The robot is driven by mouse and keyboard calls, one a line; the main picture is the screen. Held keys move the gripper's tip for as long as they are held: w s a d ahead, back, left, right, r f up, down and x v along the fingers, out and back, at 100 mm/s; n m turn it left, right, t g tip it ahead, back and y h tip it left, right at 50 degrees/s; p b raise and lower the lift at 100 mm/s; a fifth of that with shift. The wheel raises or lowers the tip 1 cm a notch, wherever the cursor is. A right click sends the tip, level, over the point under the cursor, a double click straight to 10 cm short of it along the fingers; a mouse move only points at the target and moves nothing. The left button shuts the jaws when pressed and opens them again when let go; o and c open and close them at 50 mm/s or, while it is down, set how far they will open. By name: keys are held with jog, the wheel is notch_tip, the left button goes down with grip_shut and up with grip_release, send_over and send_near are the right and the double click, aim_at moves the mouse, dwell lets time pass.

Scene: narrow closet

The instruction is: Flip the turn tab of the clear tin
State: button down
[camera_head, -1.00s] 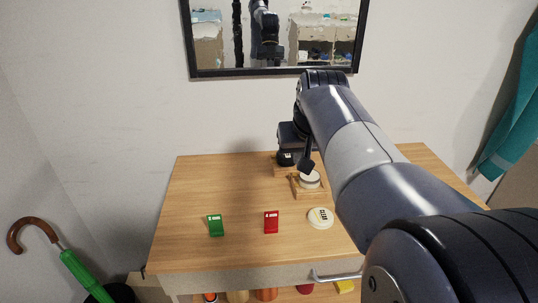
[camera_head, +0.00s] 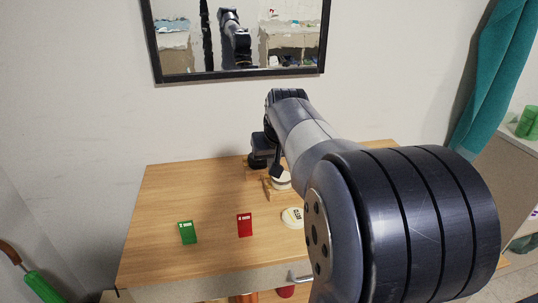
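A round pale tin (camera_head: 293,218) with dark lettering on top lies on the wooden table, partly hidden by my arm. Its lettering is too small to read surely, and I cannot make out a turn tab on it. Behind it, a second round white tin (camera_head: 282,181) sits by a small wooden stand (camera_head: 267,187). My gripper (camera_head: 275,172) is at this back tin, with a dark finger just above or touching its rim; I cannot tell which. Whether the fingers are apart is too small to see, and my arm hides part of the area.
A green card-like piece (camera_head: 187,232) and a red one (camera_head: 244,225) stand on the table (camera_head: 165,200) left of the pale tin. The table's left side is clear. A framed mirror (camera_head: 155,60) hangs on the wall behind. A teal cloth (camera_head: 490,80) hangs at right.

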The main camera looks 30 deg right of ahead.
aim_at(266, 177)
jog(key=x, duration=0.6)
jog(key=shift+d+f, duration=0.3)
jog(key=shift+d, duration=0.1)
jog(key=shift+w+a+f, duration=0.25)
jog(key=shift+w+f, duration=0.15)
jog(key=shift+w, duration=0.05)
jog(key=shift+w+a, duration=0.1)
jog(key=shift+a, duration=0.2)
